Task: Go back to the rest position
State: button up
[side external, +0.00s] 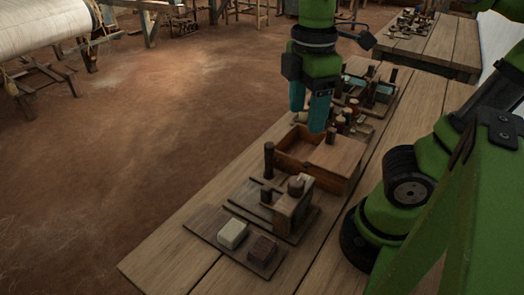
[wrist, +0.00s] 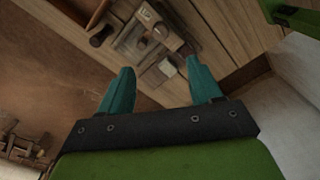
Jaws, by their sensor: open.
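My gripper (side external: 309,115) has teal fingers and hangs over the wooden bench (side external: 187,246), above the open wooden box (side external: 297,147). The same gripper (wrist: 158,88) shows in the wrist view with its fingers spread apart and nothing between them. The fingertips appear clear of the items below in the side view. Part of the bench beyond the gripper is hidden behind it.
A wooden block fixture with pegs (side external: 293,206) stands nearer the camera. A flat board (side external: 262,259) carries a pale block (side external: 232,234) and a dark brown block (side external: 262,249). Several bobbins and pegs stand behind the box. Open dirt floor (side external: 120,140) lies left of the bench.

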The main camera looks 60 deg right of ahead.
jog(key=w+f+m+t, duration=0.1)
jog(key=m+t, duration=0.1)
jog(key=m, duration=0.3)
jog(key=w+f+m+t+y, duration=0.1)
jog(key=w+m+t, duration=0.1)
jog(key=m, duration=0.3)
jog(key=w+d+f+m+t+y, duration=0.1)
jog(key=m+t, duration=0.2)
jog(key=m, duration=0.2)
jog(key=shift+w+f, duration=0.15)
jog(key=shift+f, duration=0.25)
